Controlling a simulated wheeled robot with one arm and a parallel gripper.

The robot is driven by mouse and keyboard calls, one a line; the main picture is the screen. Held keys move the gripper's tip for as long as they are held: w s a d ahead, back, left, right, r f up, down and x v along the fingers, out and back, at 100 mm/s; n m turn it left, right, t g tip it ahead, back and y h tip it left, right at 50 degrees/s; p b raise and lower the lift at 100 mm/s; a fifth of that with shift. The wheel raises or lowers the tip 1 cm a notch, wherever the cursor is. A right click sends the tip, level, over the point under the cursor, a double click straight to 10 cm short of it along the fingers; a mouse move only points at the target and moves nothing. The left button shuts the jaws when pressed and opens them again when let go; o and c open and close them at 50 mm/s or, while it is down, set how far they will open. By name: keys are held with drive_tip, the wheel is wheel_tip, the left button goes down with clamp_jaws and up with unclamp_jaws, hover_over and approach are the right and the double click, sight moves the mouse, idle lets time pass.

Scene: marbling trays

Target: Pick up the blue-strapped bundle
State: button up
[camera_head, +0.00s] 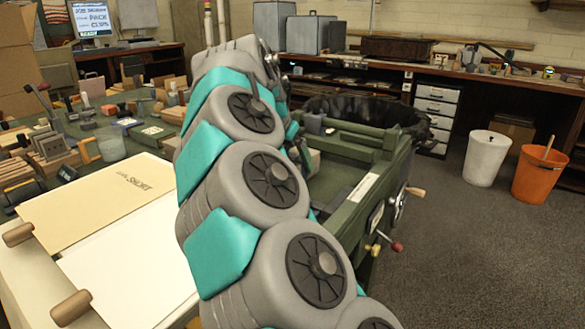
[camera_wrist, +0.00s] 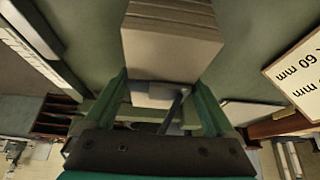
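In the wrist view my gripper (camera_wrist: 161,80) has its two dark green fingers spread apart. A pale grey-beige stack of layered pieces (camera_wrist: 172,38) lies just beyond and between the fingertips. Its near face shows in the gap, and I cannot tell whether the fingers touch it. No blue strap is visible on this stack, so I cannot tell whether it is the blue-strapped bundle. A thin grey bar crosses in front of its near face. In the head view my arm fills the middle and hides my gripper and whatever is at it.
A green trough-like frame (camera_head: 388,158) stands right of my arm, with a knob and handles on its side. A cluttered bench lies left, with a clear cup (camera_head: 110,146) and folder (camera_head: 95,203). White (camera_head: 487,158) and orange buckets (camera_head: 541,174) stand on open floor.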

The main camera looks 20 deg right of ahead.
drive_tip(key=c, duration=1.2)
